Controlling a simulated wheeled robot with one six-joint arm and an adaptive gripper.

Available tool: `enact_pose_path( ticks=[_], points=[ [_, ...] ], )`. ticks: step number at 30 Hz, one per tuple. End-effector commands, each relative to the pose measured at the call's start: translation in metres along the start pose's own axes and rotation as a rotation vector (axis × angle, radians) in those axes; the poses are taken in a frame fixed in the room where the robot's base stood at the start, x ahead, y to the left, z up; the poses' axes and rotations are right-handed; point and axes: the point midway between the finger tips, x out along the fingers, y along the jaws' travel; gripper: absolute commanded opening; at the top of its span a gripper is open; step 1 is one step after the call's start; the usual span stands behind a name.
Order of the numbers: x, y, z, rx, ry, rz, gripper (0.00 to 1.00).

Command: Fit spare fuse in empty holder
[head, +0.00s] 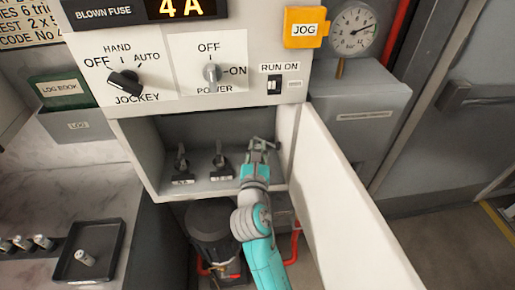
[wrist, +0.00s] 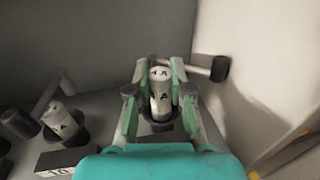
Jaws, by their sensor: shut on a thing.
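My gripper (head: 263,147) is inside the open compartment, at the right end of the row of holders. In the wrist view, my gripper (wrist: 158,82) is shut on a pale upright fuse (wrist: 160,100) with dark lettering ending in A. The fuse stands over a black round holder (wrist: 158,124), its lower end at or in the holder; I cannot tell whether it is fully seated. A lever with a black knob (wrist: 219,68) sticks out to the right behind the fuse. Two other holders, at the left (head: 182,163) and middle (head: 220,160), stand beside my gripper.
The compartment's white door (head: 345,205) hangs open close to the right of my arm. A dark tray (head: 62,272) holds one loose fuse (head: 85,257), with several fuses (head: 40,241) in a rack beside it. The display (head: 180,8) above reads 4A.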

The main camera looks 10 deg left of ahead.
Motion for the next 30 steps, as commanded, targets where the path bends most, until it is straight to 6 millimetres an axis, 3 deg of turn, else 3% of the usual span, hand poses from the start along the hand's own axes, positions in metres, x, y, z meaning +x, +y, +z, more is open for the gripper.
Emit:
enact_pose_path(
  ticks=[29, 30],
  points=[
    [0.0, 0.0, -0.013, 0.0, 0.0, 0.0, 0.0],
    [0.0, 0.0, -0.013, 0.0, 0.0, 0.0, 0.28]
  ],
)
